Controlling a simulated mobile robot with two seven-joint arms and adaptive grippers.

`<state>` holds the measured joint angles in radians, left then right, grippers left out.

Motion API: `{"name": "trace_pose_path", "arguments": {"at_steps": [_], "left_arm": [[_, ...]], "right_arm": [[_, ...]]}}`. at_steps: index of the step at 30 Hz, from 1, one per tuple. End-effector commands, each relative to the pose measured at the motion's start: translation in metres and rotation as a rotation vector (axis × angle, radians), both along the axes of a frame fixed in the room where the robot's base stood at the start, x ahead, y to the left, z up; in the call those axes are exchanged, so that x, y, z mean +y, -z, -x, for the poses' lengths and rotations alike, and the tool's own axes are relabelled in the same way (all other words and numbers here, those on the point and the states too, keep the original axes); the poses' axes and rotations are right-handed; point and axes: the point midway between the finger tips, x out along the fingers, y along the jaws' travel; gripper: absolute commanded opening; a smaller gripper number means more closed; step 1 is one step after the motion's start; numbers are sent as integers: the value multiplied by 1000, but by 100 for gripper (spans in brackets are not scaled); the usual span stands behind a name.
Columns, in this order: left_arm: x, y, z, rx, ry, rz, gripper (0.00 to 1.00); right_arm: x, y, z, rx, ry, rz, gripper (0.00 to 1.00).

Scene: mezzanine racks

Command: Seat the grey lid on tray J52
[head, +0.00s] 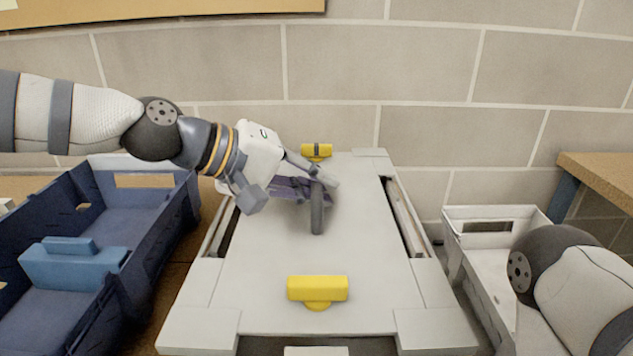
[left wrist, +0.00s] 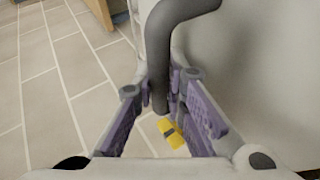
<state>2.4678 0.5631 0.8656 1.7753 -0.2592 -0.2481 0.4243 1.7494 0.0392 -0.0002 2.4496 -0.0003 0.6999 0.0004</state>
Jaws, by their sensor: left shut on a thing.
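The grey lid (head: 370,270) is a broad pale panel with a dark grey upright handle (head: 317,208). It lies over a pale tray (head: 198,332) whose corners and side slots show around it; I cannot read a label or tell if the lid is fully down. Yellow latches sit at the near end (head: 317,289) and far end (head: 316,151). My left gripper (head: 312,190) is shut on the handle from the left. In the left wrist view, the handle (left wrist: 168,65) runs between the purple finger pads (left wrist: 160,112). My right gripper is out of view.
A navy blue bin (head: 185,215) with a blue block (head: 72,265) inside stands at the left. A white crate (head: 465,262) stands at the right, partly behind my right arm. A wooden-topped table (head: 605,170) is at the far right, and a block wall (head: 440,60) closes the back.

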Motion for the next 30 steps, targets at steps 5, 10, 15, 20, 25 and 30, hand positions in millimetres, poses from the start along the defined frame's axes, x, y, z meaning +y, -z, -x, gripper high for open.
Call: {"name": "trace_pose_path", "arguments": {"at_steps": [5,10,15,20,25,30], "left_arm": [[0,-1,0,-2,-1,2,0],[0,-2,0,-2,-1,2,0],[0,-3,0,-5,-1,1,0],[0,-1,-1,-3,0,1,0],[0,0,-1,-2,-1,2,0],[0,4,-1,-1,0,2,0]], "right_arm": [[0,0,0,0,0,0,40],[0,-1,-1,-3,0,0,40],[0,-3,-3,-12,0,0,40],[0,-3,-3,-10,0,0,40],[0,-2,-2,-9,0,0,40],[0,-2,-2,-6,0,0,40]]}}
